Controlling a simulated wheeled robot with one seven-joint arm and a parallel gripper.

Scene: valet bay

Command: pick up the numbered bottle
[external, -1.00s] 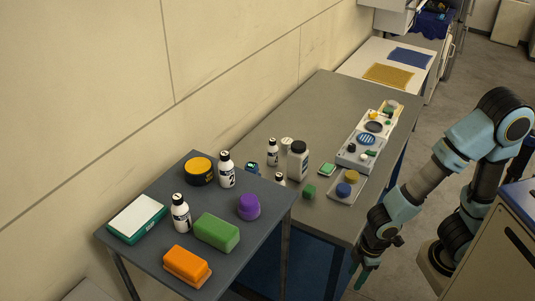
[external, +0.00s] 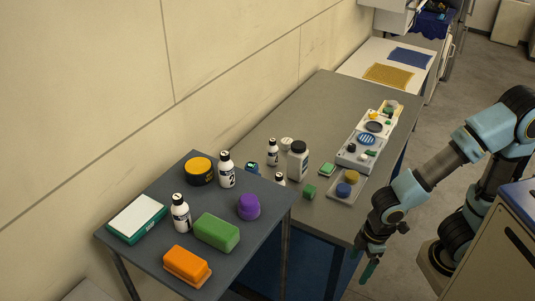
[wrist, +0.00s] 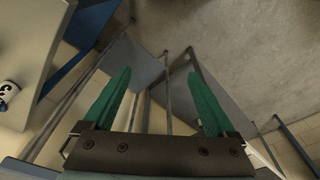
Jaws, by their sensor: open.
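Several white bottles with black numbered labels stand in the external view. One marked 1 (external: 181,214) and one marked 2 (external: 226,172) stand upright on the near dark table. A smaller white bottle (external: 272,152) with a dark label stands on the farther table; its number is too small to read. Another (external: 280,179) is partly hidden by the near table's edge. My gripper (external: 369,268) hangs low to the right of both tables, apart from all bottles. In the wrist view its green fingers (wrist: 158,85) are open and empty; a labelled bottle (wrist: 8,92) shows at the left edge.

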